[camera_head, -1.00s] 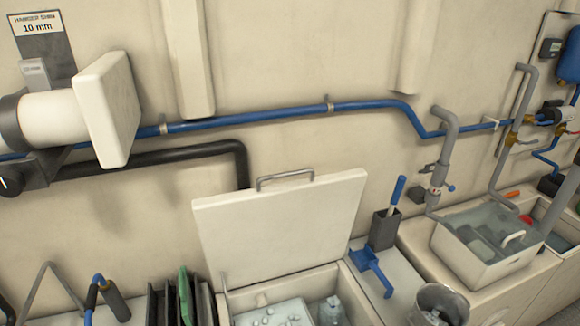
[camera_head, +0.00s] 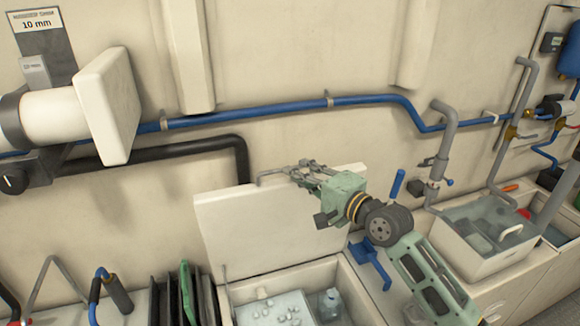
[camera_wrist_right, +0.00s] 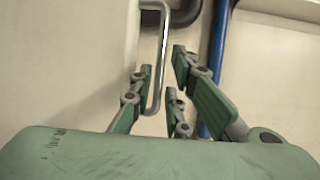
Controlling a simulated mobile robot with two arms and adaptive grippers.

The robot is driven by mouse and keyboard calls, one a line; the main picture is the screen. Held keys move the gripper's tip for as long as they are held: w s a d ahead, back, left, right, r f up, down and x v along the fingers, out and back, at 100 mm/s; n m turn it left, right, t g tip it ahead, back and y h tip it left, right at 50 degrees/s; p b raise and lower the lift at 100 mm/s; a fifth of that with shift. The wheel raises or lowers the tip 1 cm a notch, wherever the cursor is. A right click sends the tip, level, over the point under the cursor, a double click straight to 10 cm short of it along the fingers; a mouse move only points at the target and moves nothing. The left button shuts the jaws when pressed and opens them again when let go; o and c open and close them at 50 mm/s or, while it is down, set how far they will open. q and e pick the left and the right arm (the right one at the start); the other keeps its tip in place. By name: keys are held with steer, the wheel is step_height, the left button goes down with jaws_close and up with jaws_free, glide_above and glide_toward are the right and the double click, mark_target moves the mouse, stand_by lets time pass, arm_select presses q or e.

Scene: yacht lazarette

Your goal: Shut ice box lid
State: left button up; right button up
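The ice box lid (camera_head: 245,235) is a cream panel standing open, leaning back near the wall. Its grey bar handle (camera_head: 268,178) is at the top edge. The ice box (camera_head: 358,290) below is open, with ice and a bottle inside. My right gripper (camera_head: 306,170) is at the lid's top edge by the handle. In the right wrist view, the handle (camera_wrist_right: 162,45) runs between the spread green fingers (camera_wrist_right: 160,80); I cannot tell whether any finger touches it. My left gripper is not in view.
A blue pipe (camera_head: 250,114) and a black pipe (camera_head: 190,148) run along the wall behind the lid. Dark and green upright panels (camera_head: 188,295) stand left of the box. A blue scoop-like tool (camera_head: 372,262) and a water-filled sink (camera_head: 480,232) lie to the right.

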steer(key=x, duration=0.4)
steer(key=shift+c, duration=0.3)
steer(key=shift+f, duration=0.1)
jaws_close()
